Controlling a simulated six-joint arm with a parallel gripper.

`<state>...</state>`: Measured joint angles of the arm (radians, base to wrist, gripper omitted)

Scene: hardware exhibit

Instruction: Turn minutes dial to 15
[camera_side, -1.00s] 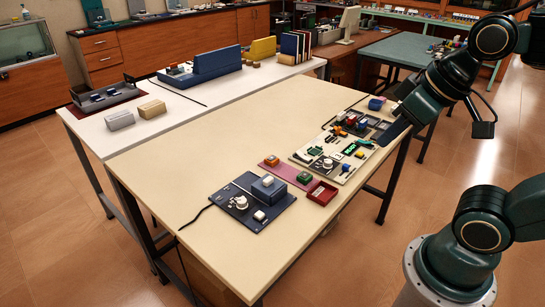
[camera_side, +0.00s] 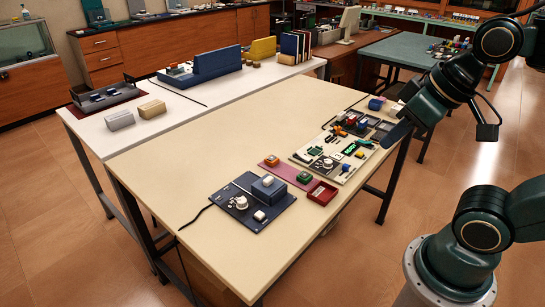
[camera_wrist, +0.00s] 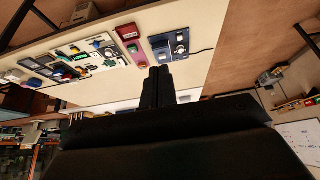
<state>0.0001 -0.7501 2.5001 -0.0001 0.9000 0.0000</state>
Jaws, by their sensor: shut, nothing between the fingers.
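A white round dial (camera_side: 240,202) sits on a dark blue panel (camera_side: 222,199) near the front of the cream table. Another dial (camera_side: 327,163) sits on a pale board (camera_side: 346,177) crowded with parts, farther back at the right edge. Any markings are too small to read, so I cannot tell which is the minutes dial or where it points. My gripper (camera_side: 388,142) is shut and empty, by the table's right edge near the pale board. In the wrist view my gripper (camera_wrist: 160,70) shows as two dark fingers together; the blue panel (camera_wrist: 158,42) lies beyond them.
A maroon strip (camera_side: 288,172) with a green-topped block and a red tray (camera_side: 322,192) lie between the panel and the board. A raised blue box (camera_side: 268,187) stands beside the white dial. The left of the cream table (camera_side: 200,140) is clear.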

